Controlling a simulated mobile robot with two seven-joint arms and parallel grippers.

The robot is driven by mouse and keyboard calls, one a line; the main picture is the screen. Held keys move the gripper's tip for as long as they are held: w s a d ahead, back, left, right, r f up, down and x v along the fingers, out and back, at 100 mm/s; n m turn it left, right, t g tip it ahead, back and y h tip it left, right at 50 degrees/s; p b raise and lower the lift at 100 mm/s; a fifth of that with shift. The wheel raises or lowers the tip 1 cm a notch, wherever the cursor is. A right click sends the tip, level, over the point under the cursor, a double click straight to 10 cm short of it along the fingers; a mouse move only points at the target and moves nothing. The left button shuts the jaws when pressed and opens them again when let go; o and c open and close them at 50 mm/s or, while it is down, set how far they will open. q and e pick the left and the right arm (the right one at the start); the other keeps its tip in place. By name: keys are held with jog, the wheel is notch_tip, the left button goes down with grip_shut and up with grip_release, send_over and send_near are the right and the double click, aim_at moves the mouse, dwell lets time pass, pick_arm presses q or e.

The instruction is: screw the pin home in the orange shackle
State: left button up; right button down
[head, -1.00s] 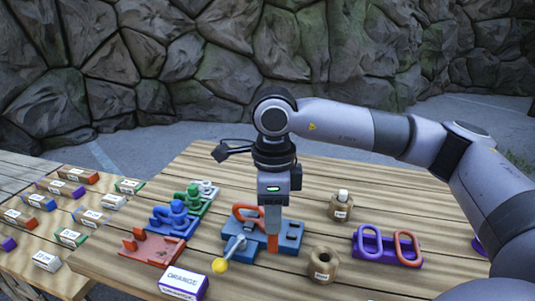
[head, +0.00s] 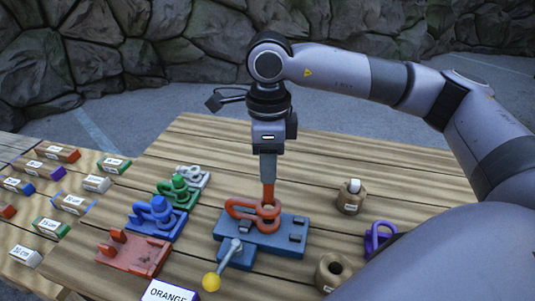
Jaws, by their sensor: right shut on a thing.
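The orange shackle (head: 240,205) lies on a blue fixture block (head: 278,241) in the middle of the table. My right gripper (head: 268,179) points straight down over the shackle's right end. It is shut on the orange pin (head: 268,193), which stands upright beneath the fingers. The pin's lower end meets the shackle's right end in the picture; how deep it sits in the eye I cannot tell. A lever with a yellow knob (head: 211,282) sticks out from the front of the fixture. My left gripper is not in view.
Left of the fixture stand a red block (head: 133,255), a blue shackle stand (head: 156,218), a green one (head: 180,190) and a grey one (head: 193,177). Brown jars (head: 351,198) and a purple shackle (head: 379,236) are on the right. An ORANGE label block (head: 170,292) is in front.

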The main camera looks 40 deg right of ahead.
aim_at(268, 189)
jog(key=shift+f, duration=0.1)
jog(key=shift+f+b, duration=0.25)
jog(key=shift+b, duration=0.05)
jog(key=shift+f+b, duration=1.1)
jog(key=shift+f, duration=0.85)
jog(key=shift+f+b, duration=1.05)
jog(key=shift+b, duration=0.1)
jog(key=c, duration=1.8)
grip_release()
grip_shut()
